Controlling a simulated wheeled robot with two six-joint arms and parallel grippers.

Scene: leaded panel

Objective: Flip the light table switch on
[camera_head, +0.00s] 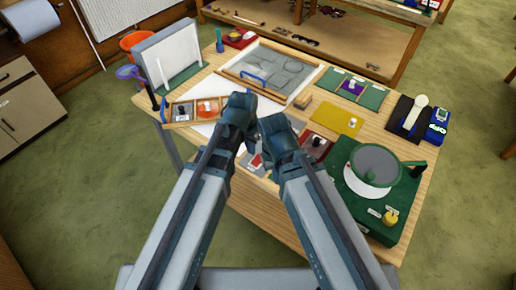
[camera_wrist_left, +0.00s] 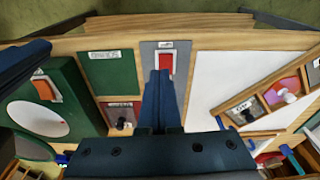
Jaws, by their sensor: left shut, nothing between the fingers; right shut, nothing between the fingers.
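A red rocker switch in a white frame (camera_wrist_left: 166,64) sits on a grey plate (camera_wrist_left: 150,50) near the table edge in the left wrist view. In the head view a small red and white patch between my arms (camera_head: 256,161) seems to be the same switch, mostly hidden. My left gripper (camera_wrist_left: 160,74) is shut and empty, its tips overlapping the lower part of the switch in the left wrist view; contact cannot be told. In the head view my left gripper (camera_head: 241,138) is over the front of the table. My right gripper (camera_head: 276,148) is shut and empty close beside it.
A green machine with a round disc (camera_head: 373,168) stands at the right; its own orange-red switch (camera_wrist_left: 43,88) shows in the left wrist view. A white sheet (camera_wrist_left: 235,80) lies beside the grey plate. A framed panel (camera_head: 285,72) lies farther back.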

